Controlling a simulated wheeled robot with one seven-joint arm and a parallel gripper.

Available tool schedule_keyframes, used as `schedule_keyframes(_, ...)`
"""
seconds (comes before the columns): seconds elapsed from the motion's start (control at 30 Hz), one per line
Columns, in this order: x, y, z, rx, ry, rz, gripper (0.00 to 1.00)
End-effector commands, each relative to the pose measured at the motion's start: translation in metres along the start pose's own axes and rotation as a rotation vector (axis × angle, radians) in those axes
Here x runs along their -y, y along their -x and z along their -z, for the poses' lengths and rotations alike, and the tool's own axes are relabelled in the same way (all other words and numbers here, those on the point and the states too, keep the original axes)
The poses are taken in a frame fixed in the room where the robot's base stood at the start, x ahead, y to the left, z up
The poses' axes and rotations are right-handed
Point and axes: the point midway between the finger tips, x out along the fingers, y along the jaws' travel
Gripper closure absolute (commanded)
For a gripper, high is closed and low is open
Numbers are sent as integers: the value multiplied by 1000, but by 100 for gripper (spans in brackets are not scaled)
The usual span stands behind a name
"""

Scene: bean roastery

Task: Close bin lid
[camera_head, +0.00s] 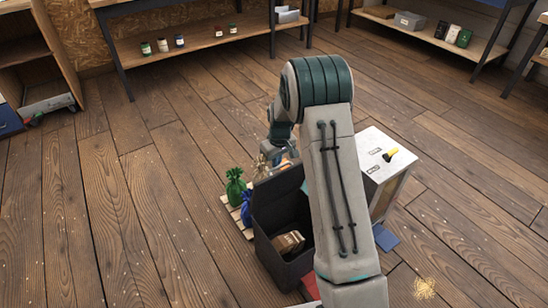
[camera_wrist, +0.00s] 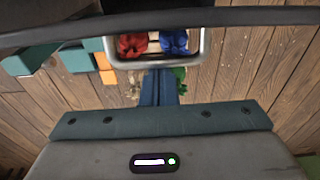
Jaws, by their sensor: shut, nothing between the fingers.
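The dark grey bin (camera_head: 268,252) stands open in the middle of the head view, with a brown package (camera_head: 289,242) inside. A dark panel (camera_head: 277,190) rises at its far side and looks like the raised lid; my arm hides the bin's right part. My gripper is beyond this panel in the head view, its fingers mostly hidden. In the wrist view my gripper (camera_wrist: 161,78) is shut and empty, its blue fingers together. A dark bar (camera_wrist: 225,16) crosses the top of that view; I cannot tell whether it is the lid's edge.
Green (camera_head: 235,187) and blue (camera_head: 247,208) sacks stand on a small pallet (camera_head: 231,212) left of the bin. A white-topped cabinet (camera_head: 374,150) with a yellow-and-black tool (camera_head: 391,154) stands to the right. Shelves line the back. The wooden floor at left is clear.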

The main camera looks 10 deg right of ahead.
Motion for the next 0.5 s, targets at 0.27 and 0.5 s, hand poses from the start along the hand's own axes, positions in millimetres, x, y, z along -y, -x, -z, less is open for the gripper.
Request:
schedule_keyframes(0.27, 0, 3, -11, 1, 0, 0, 100)
schedule_keyframes(0.5, -4, 4, -12, 1, -3, 0, 100)
